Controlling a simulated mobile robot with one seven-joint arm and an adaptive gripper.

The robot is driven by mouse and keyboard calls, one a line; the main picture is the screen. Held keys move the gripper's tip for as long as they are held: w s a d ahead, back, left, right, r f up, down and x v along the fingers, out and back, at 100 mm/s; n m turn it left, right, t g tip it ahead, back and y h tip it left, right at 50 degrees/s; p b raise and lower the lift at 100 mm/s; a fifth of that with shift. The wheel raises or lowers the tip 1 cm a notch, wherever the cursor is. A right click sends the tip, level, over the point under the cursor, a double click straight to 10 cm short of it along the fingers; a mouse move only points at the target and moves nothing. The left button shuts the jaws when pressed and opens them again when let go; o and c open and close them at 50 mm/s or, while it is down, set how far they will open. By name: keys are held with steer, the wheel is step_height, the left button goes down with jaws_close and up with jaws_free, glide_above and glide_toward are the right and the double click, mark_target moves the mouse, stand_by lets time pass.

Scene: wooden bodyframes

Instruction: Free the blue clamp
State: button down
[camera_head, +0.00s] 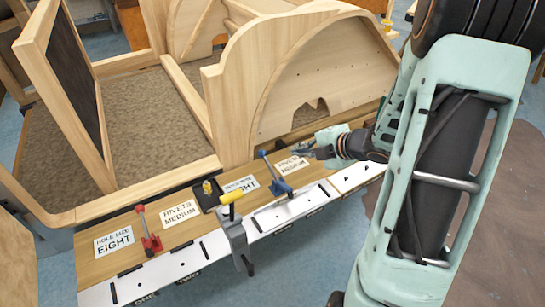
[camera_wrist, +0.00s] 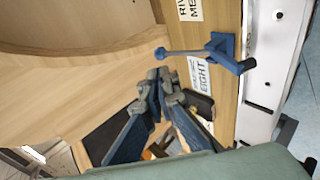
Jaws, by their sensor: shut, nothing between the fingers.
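The blue clamp (camera_head: 281,187) stands on the wooden ledge in front of the large curved wooden panel, between a "MEDIUM" label and an "EIGHT" label. In the wrist view its blue base (camera_wrist: 222,46) is at the upper right, and its arm reaches left to a round knob. My gripper (camera_head: 301,152) is shut and empty, behind and to the right of the clamp in the head view. In the wrist view the closed fingertips (camera_wrist: 160,80) are just below the clamp's knob, with a visible gap between them.
A red clamp (camera_head: 151,243) and a grey clamp with a yellow handle (camera_head: 236,237) stand further left. The curved wooden panel (camera_head: 310,85) rises close behind the ledge. Floor lies open in front.

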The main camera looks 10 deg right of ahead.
steer(key=b, duration=0.1)
glide_toward(265, 153)
steer(key=x, duration=0.7)
steer(key=shift+s+d, duration=0.1)
steer(key=shift+r+p, duration=0.1)
steer(key=shift+p, duration=0.2)
